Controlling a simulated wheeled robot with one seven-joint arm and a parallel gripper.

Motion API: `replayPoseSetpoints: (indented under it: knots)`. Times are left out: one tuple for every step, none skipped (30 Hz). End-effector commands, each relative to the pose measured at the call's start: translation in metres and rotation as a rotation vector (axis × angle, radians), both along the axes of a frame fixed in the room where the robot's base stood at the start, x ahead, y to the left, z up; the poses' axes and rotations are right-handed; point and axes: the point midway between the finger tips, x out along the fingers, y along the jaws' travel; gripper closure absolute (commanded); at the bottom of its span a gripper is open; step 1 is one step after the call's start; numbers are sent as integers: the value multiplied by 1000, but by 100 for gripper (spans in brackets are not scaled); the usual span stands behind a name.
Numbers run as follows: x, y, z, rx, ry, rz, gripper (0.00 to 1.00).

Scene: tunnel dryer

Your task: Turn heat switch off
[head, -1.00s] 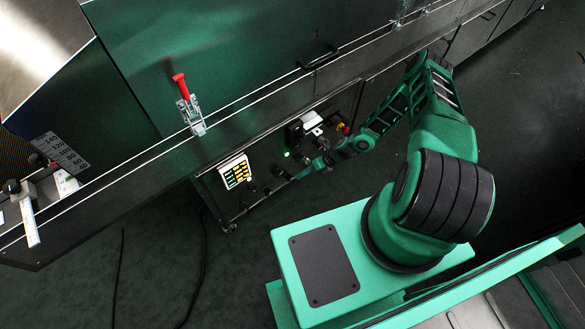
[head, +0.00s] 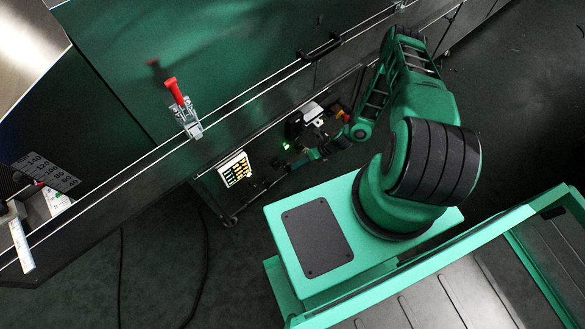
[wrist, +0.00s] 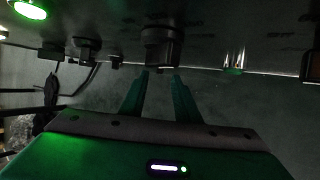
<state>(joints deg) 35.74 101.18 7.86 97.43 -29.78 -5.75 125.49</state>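The control panel with its switches is on the dryer's lower front in the head view, beside a lit green lamp (head: 286,146). My gripper (head: 312,155) is at this panel, small and partly lost among the dark parts. In the wrist view a dark rotary knob (wrist: 162,45) sits straight ahead of my gripper (wrist: 160,74). The two green fingers are apart with an empty gap, just short of or just under the knob; contact cannot be told. Another dark knob (wrist: 87,47) is to the left. No label is readable, so I cannot tell which is the heat switch.
The wrist view also shows a green lamp (wrist: 30,8) and silver toggles (wrist: 235,62). In the head view are a yellow-marked keypad (head: 235,170), a red-and-yellow button (head: 343,115), a red-handled clamp (head: 175,92) and a black handle (head: 320,47). Dark floor is below.

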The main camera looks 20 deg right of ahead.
Motion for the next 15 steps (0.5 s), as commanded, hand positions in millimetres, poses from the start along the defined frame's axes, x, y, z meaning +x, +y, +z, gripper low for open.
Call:
replayPoseSetpoints:
  knots:
    - [2, 6, -8, 0, 0, 2, 71]
    - [3, 9, -12, 0, 0, 2, 71]
    - [4, 13, -17, 0, 0, 2, 71]
    - [5, 16, -20, 0, 0, 2, 71]
    - [6, 18, -23, 1, -1, 2, 71]
    - [7, 21, -27, 1, 0, 0, 71]
    - [8, 23, -29, 1, 0, 0, 71]
    - [9, 24, -32, 1, 0, 0, 71]
    - [9, 26, -34, 1, -1, 1, 71]
    - [10, 27, -36, 1, -1, 1, 71]
    - [10, 29, -37, 1, 0, 0, 71]
    - [10, 30, -39, 1, 0, 0, 71]
    - [11, 30, -39, 1, -1, 0, 71]
    - [11, 30, -40, 1, 0, -1, 71]
    - [11, 31, -40, 1, 0, -1, 71]
